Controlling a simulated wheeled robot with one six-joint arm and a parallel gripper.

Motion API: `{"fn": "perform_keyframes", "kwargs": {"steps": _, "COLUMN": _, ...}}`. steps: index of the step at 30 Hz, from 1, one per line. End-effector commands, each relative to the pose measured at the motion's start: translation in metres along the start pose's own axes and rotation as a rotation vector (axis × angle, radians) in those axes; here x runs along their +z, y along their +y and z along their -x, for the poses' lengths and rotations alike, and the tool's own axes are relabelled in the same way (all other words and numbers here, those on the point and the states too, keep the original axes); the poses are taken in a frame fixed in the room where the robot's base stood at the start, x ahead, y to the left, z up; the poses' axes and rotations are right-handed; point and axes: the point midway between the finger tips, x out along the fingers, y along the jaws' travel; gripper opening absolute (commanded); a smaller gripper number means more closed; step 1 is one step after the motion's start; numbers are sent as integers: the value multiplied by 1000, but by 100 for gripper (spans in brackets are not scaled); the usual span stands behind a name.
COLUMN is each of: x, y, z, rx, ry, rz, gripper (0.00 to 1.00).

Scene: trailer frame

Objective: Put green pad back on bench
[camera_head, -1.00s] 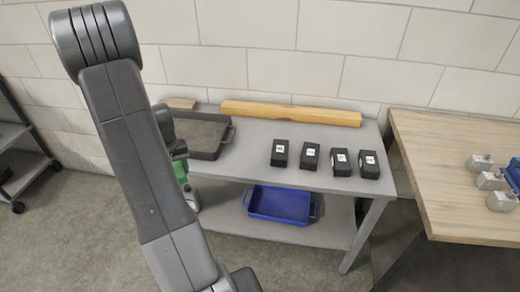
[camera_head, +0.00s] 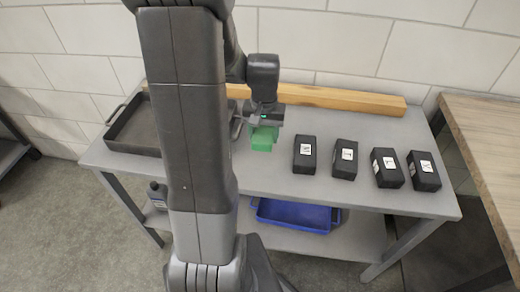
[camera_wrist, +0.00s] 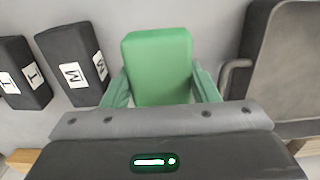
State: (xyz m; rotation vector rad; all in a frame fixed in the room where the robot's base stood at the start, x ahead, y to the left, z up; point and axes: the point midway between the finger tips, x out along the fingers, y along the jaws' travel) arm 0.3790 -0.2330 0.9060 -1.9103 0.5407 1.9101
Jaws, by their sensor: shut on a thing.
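The green pad (camera_head: 264,138) is a small green block. My gripper (camera_head: 264,127) is shut on it, above the grey bench (camera_head: 262,175), between the dark tray and the row of black blocks. In the wrist view the green pad (camera_wrist: 158,66) sits between the two fingers of my gripper (camera_wrist: 160,88), its far end sticking out past them. I cannot tell whether the pad touches the bench top.
Several black blocks with white letter labels (camera_head: 304,155) stand in a row to the right. A dark tray (camera_head: 135,128) is at the left, partly behind my arm. A wooden beam (camera_head: 340,98) lies along the back. A blue tray (camera_head: 297,215) is on the lower shelf. A wooden table (camera_head: 485,125) is at right.

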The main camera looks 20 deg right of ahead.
Motion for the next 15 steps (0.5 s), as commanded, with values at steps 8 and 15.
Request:
{"fn": "perform_keyframes", "kwargs": {"steps": 8, "x": 0, "y": -1, "z": -36, "rx": 0, "ry": -1, "rz": 1, "gripper": 25}}
{"fn": "perform_keyframes", "kwargs": {"steps": 15, "x": 0, "y": -1, "z": -67, "rx": 0, "ry": -3, "rz": 1, "gripper": 25}}
